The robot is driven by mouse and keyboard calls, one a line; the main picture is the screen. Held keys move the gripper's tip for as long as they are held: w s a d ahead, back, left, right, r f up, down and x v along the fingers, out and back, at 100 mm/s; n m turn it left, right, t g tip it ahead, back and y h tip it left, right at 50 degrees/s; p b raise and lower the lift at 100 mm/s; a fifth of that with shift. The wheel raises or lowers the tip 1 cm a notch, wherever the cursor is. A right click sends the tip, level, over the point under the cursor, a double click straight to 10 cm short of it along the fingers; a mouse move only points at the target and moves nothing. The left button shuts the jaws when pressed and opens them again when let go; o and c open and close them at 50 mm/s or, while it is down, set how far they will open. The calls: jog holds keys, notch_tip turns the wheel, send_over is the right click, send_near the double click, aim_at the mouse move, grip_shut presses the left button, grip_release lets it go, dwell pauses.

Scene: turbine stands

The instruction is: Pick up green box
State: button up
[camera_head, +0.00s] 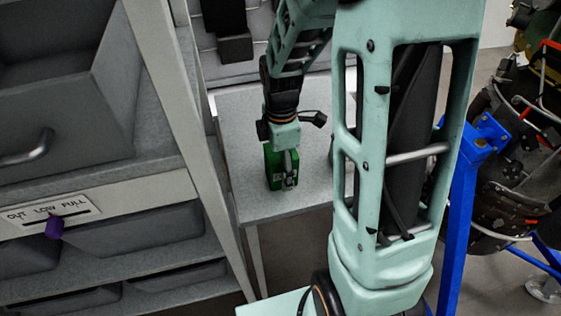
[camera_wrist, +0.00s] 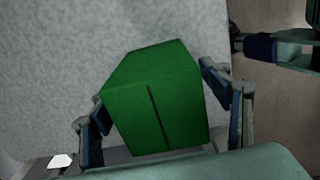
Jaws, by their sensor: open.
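The green box (camera_wrist: 155,105) stands on a grey speckled table (camera_wrist: 60,70), and in the wrist view it fills the space between my two fingers. In the head view the green box (camera_head: 271,165) shows partly behind my gripper (camera_head: 288,183). My gripper also shows in the wrist view (camera_wrist: 163,113), open, with one finger on each side of the box. The left finger is close to the box's left side; whether either finger touches it, I cannot tell. The box's lower part is hidden by the gripper body in the wrist view.
A shelf rack with grey bins (camera_head: 75,110) stands left of the table (camera_head: 235,120). A blue stand (camera_head: 459,220) with a dark turbine (camera_head: 505,150) is at the right. Bare tabletop lies around the box.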

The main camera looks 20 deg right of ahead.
jog(key=shift+c, duration=0.6)
jog(key=c, duration=1.7)
notch_tip(320, 180, up, 10)
jog(key=shift+b, duration=0.3)
